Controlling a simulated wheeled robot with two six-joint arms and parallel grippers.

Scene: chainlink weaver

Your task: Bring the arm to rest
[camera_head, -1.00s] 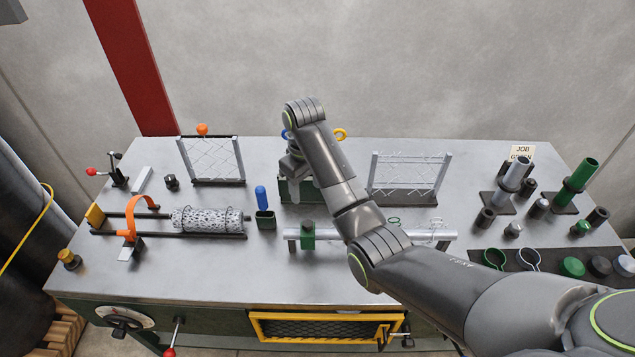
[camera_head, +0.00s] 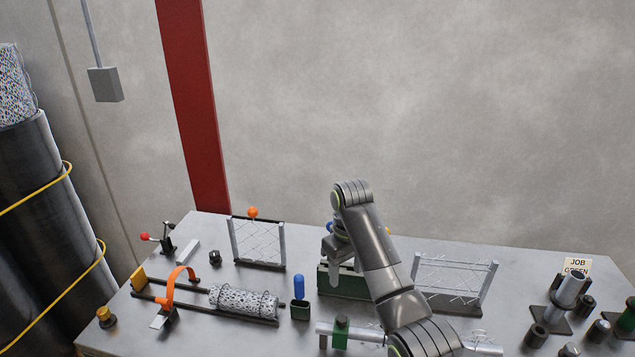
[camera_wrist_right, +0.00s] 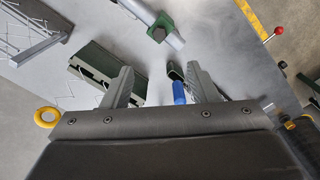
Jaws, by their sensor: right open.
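My right arm (camera_head: 370,245) reaches in from the lower right over the workbench and bends down at its wrist. My right gripper (camera_wrist_right: 160,78) is open, with its two grey fingers spread and nothing between them. In the head view the right gripper (camera_head: 335,270) hangs beside and partly in front of a green slotted holder (camera_head: 345,284). The holder also shows left of the fingers in the wrist view (camera_wrist_right: 95,62). I cannot tell whether they touch. My left gripper does not show.
A blue-handled item (camera_head: 299,287) stands in a small green holder close to the gripper. Wire-mesh frames stand left (camera_head: 258,243) and right (camera_head: 450,283) of the arm. A mesh roll (camera_head: 240,300) lies at left. Posts and a job card (camera_head: 577,265) stand at right.

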